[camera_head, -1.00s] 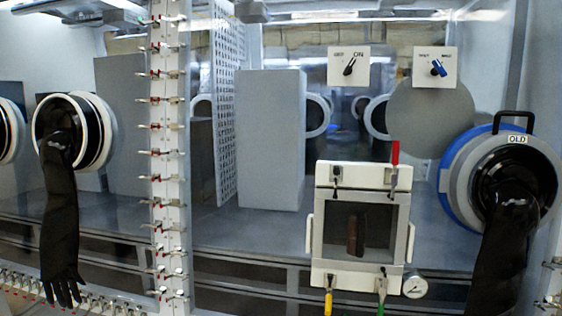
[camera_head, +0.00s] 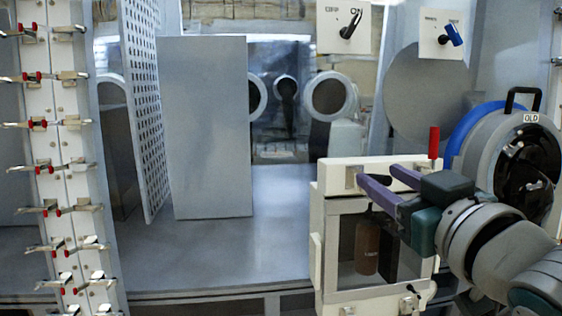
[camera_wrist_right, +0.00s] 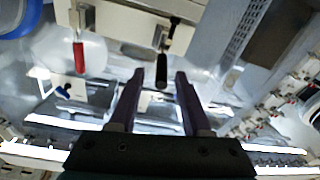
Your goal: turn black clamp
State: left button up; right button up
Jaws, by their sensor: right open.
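The black clamp (camera_wrist_right: 163,62) is on the small white-framed door box (camera_head: 345,303); its black handle shows in the right wrist view. In the head view my right gripper (camera_head: 376,173) covers most or all of this clamp at the box's top edge. The right gripper is open, with purple fingers. In the right wrist view the handle's end appears between the two fingertips (camera_wrist_right: 159,73); I cannot tell whether they touch it. My left gripper is not in view.
A clamp with a red handle (camera_head: 434,142) stands upright at the box's top right. A black glove port labelled OLD (camera_head: 531,118) is at the right. A switch with a black knob (camera_head: 349,24) is above. A column of metal clamps (camera_head: 55,170) is at the left.

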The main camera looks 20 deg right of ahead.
jog(key=shift+w+d, duration=0.15)
jog(key=shift+w, duration=0.7)
jog(key=shift+w+d, duration=0.1)
jog(key=shift+w, duration=0.75)
grip_shut()
